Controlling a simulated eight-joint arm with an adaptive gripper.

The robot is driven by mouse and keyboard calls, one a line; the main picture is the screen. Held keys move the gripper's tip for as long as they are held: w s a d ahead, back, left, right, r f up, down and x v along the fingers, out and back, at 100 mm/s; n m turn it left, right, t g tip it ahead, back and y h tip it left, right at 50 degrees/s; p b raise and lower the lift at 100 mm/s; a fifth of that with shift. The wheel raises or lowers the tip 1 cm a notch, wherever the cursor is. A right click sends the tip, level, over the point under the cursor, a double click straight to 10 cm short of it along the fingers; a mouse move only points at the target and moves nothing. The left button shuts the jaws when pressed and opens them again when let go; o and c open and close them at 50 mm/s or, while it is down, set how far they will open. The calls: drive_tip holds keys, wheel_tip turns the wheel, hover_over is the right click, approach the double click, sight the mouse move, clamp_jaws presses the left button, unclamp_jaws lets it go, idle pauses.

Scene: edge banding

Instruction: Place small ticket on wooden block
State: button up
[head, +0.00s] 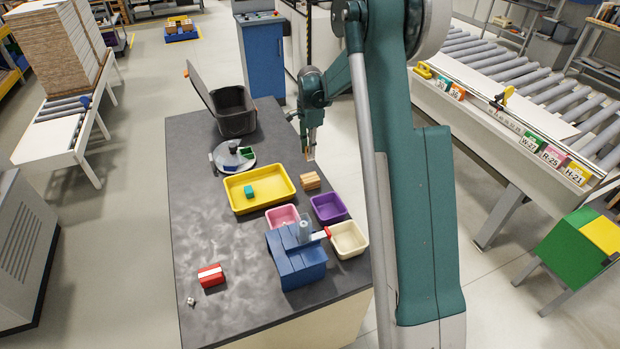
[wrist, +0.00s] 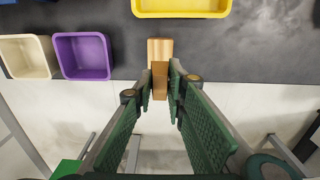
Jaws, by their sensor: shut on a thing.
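The wooden block (head: 310,181) lies on the dark table near its right edge, between the yellow tray and the purple bin. It shows in the wrist view (wrist: 160,46) just beyond my fingertips. My gripper (head: 311,150) hangs above the table edge, a little behind the block in the head view. In the wrist view its green fingers (wrist: 160,82) are shut on a small tan, wood-coloured piece (wrist: 160,84), which overlaps the block in the picture. I cannot tell whether this piece is the ticket or whether it touches the block.
A yellow tray (head: 234,198) holding a green block, a purple bin (head: 329,208), a pink bin (head: 274,218) and a cream bin (head: 361,240) stand nearby. A blue box (head: 297,270) stands in front. A black container (head: 234,122) is at the back.

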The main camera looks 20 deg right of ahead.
sight(310, 160)
drive_tip(key=shift+f, duration=0.15)
drive_tip(key=shift+f, duration=3.05)
drive_tip(key=shift+f, duration=0.15)
drive_tip(key=shift+f, duration=1.75)
drive_tip(key=shift+f, duration=0.15)
drive_tip(key=o, duration=0.7)
drive_tip(key=shift+o, duration=0.2)
drive_tip(key=shift+r, duration=0.2)
drive_tip(key=shift+r, duration=6)
